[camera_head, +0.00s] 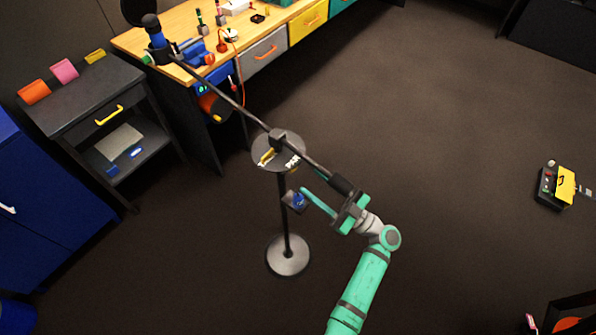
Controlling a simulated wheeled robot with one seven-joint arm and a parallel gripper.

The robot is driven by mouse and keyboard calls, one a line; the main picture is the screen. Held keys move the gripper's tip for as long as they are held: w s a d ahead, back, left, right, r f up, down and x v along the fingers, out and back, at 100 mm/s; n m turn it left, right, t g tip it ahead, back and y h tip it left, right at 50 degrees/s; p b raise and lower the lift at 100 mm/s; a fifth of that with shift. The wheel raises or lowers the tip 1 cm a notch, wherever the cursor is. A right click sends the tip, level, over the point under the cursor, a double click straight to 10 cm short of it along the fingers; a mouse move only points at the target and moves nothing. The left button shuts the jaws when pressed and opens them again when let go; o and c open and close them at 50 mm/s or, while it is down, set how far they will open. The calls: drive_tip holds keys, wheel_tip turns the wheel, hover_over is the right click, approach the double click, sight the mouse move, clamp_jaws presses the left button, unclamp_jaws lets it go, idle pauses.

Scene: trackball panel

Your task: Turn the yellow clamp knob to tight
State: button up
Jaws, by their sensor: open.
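A long dark bar (240,108) runs diagonally through the clamp. My teal gripper (313,184) is open, to the lower right of the knob and apart from it in the picture. One finger shows clearly; the other is mostly hidden behind the bar's thick dark end (340,186). I see nothing between the fingers.
The disc tops a dark stand with a round base (289,256). A small blue-and-dark piece (297,201) sits beside the post, near my fingertip. A wooden workbench (185,25) and dark side table (85,88) stand at upper left. Floor to the right is clear up to a yellow-black box (565,186).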

sight(295, 169)
drive_tip(key=shift+x, duration=3.05)
drive_tip(key=shift+s, duration=0.1)
drive_tip(key=c, duration=1.1)
